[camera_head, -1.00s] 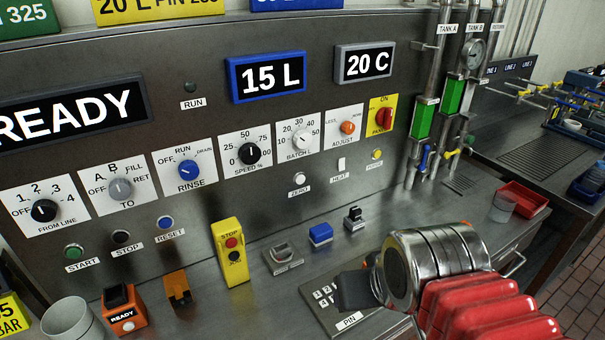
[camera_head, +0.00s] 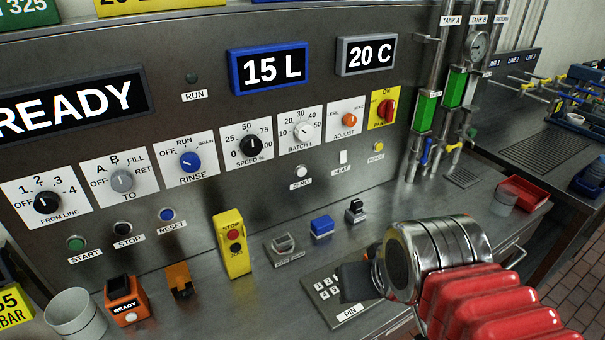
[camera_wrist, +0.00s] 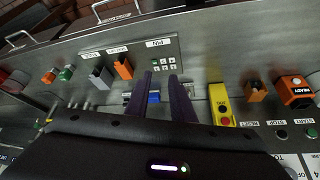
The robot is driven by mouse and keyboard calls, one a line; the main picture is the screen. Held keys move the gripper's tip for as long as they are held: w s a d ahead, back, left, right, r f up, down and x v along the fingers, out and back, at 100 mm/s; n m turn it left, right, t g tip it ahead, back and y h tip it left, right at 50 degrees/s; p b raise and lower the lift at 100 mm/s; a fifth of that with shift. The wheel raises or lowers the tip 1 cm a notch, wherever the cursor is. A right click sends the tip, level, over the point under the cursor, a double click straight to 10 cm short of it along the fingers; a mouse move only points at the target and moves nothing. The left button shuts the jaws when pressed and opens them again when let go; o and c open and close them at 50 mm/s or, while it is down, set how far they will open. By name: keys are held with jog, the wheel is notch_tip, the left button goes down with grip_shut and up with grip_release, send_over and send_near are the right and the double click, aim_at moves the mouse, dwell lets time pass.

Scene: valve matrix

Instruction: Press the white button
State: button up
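The white ZERO button (camera_head: 303,171) is a small round button low on the steel panel, right of centre in the head view. A second white button (camera_head: 131,318) sits on the front of the orange READY box (camera_head: 125,299) on the counter. My gripper (camera_head: 358,283) is over the counter by the PIN keypad (camera_head: 325,291), below and right of the ZERO button and apart from it. In the wrist view my gripper's two dark fingers (camera_wrist: 163,80) stand apart with a gap, and nothing is held. I cannot make out the ZERO button in the wrist view.
On the counter stand a yellow STOP box (camera_head: 231,245), a blue switch (camera_head: 321,226), a black switch (camera_head: 355,211), a grey device (camera_head: 283,246) and a cup (camera_head: 75,315). A red tray (camera_head: 525,192) and pipes are to the right. Bare counter lies between the devices.

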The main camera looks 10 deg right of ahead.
grip_shut()
dwell(1.1)
